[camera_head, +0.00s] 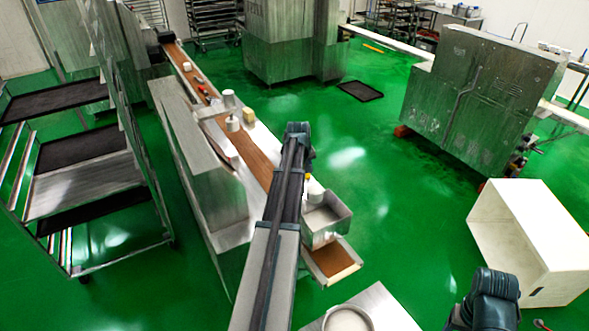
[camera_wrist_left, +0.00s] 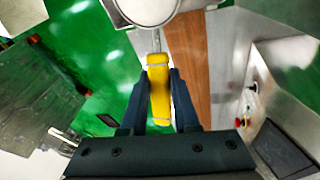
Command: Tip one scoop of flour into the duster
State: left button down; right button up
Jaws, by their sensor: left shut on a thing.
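My left gripper (camera_head: 307,172) is shut on the yellow handle of the scoop (camera_wrist_left: 160,95); its two dark fingers stand on either side of the handle in the left wrist view. The scoop's round metal bowl (camera_wrist_left: 147,10) is cut by the top edge of that view and holds white flour, seemingly level. In the head view the scoop (camera_head: 315,192) appears small and white at the back rim of an open steel box (camera_head: 327,228), apparently the duster. Its height above the box is hard to tell. My right gripper is not in view; only part of the right arm shows.
A round tub of white flour (camera_head: 347,319) stands on a steel table (camera_head: 385,308) at the bottom. A brown conveyor belt (camera_head: 257,165) runs away from the box. A tray rack (camera_head: 90,190) stands left, a white open bin (camera_head: 530,240) right. Green floor between is clear.

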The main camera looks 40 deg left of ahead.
pick_arm(q)
jog(key=shift+d+r, duration=0.1)
jog(key=shift+d, duration=0.1)
jog(key=shift+d+r+y, duration=0.15)
jog(key=shift+r+y, duration=0.1)
jog(key=shift+y, duration=0.25)
jog(key=shift+d+r+y, duration=0.25)
jog(key=shift+r+y, duration=0.1)
jog(key=shift+y, duration=0.15)
jog(key=shift+d+r+m+y, duration=0.4)
jog(key=shift+r+y, duration=0.15)
jog(key=shift+y, duration=0.55)
jog(key=w+d+m+t+y+b, duration=0.1)
jog(key=d+m+t+y+b, duration=0.2)
jog(key=d+y+b, duration=1.1)
jog(key=shift+w+d+m+y+b, duration=0.3)
jog(key=shift+m+y+b, duration=1)
jog(key=shift+b, duration=6.05)
